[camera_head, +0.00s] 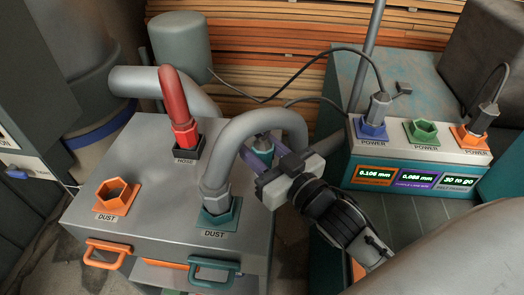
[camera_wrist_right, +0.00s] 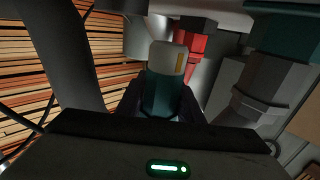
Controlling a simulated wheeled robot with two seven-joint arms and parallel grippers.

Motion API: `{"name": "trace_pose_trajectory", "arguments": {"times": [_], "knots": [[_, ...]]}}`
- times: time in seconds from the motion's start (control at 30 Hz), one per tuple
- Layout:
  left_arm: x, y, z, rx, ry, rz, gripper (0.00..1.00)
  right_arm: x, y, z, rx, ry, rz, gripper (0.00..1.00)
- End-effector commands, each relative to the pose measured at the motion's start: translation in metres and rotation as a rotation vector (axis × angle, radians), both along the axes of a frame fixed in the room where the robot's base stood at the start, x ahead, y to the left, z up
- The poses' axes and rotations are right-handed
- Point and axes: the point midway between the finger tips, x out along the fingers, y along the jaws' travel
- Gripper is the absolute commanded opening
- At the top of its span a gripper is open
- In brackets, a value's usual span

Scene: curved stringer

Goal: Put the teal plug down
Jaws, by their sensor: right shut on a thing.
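The teal plug (camera_wrist_right: 163,92), with a cream end bearing a yellow mark, stands between the dark fingers of my right gripper in the right wrist view. My right gripper (camera_wrist_right: 162,105) is shut on it. In the head view my right gripper (camera_head: 262,157) reaches in from the lower right, and the teal plug (camera_head: 262,148) shows as a small teal piece behind the arched grey hose. The plug is held beside the hose, above the gap between the grey cabinet and the power unit. Its lower part is hidden. My left gripper is in neither view.
The grey cabinet top (camera_head: 140,180) has an empty orange dust socket (camera_head: 117,198), a red hose plug (camera_head: 178,105) and a teal dust socket (camera_head: 218,215) with the grey hose (camera_head: 235,135) in it. The power unit (camera_head: 420,150) has an empty green socket (camera_head: 422,131) and cables.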

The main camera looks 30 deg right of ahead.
Motion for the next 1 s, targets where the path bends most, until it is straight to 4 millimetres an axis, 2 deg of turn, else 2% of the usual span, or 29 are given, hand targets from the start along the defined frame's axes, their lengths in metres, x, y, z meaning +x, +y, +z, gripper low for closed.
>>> {"name": "trace_pose_trajectory", "arguments": {"times": [0.03,0.2,0.3,0.47,0.57,0.8,1.0], "knots": [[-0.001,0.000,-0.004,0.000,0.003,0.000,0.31,0.017,-0.006,0.008,-0.010,-0.012,0.010,0.09],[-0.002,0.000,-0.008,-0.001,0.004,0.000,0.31,0.060,-0.030,0.030,-0.008,-0.009,0.016,0.09],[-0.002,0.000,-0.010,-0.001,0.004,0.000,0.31,0.077,-0.043,0.042,-0.004,-0.007,0.010,0.09],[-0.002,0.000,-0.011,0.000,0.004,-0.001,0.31,0.091,-0.056,0.054,-0.002,-0.003,0.001,0.09],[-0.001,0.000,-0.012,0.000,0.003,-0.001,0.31,0.093,-0.059,0.045,0.003,0.002,-0.003,0.09],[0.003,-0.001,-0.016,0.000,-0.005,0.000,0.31,0.093,-0.058,0.002,0.003,0.001,-0.002,0.09],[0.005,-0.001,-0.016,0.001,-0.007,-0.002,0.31,0.093,-0.058,-0.013,0.002,0.000,-0.002,0.09]]}}
